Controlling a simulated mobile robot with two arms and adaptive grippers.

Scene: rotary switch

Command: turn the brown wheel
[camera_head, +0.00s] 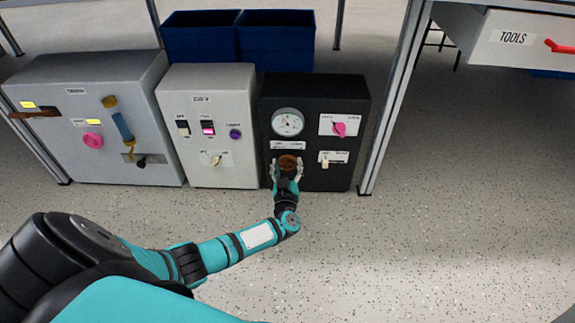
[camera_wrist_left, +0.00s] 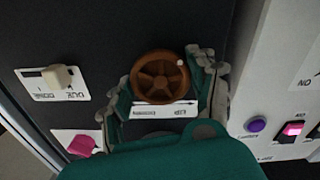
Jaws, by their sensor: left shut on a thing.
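The brown wheel (camera_head: 289,162) is a small round knob on the front of the black box (camera_head: 350,95), below its dial. In the left wrist view the wheel (camera_wrist_left: 160,77) shows spokes and a label beside it. My left gripper (camera_head: 287,168) is at the wheel, with its fingers on either side of the rim. In the left wrist view the fingers of the left gripper (camera_wrist_left: 162,95) are around the wheel, shut on it. My right gripper is not in view.
The black box also carries a round gauge (camera_head: 288,122), a pink knob (camera_head: 339,129) and a beige switch (camera_head: 325,162). A light grey box (camera_head: 215,85) stands close on the left. A table leg (camera_head: 390,110) stands on the right. The front floor is clear.

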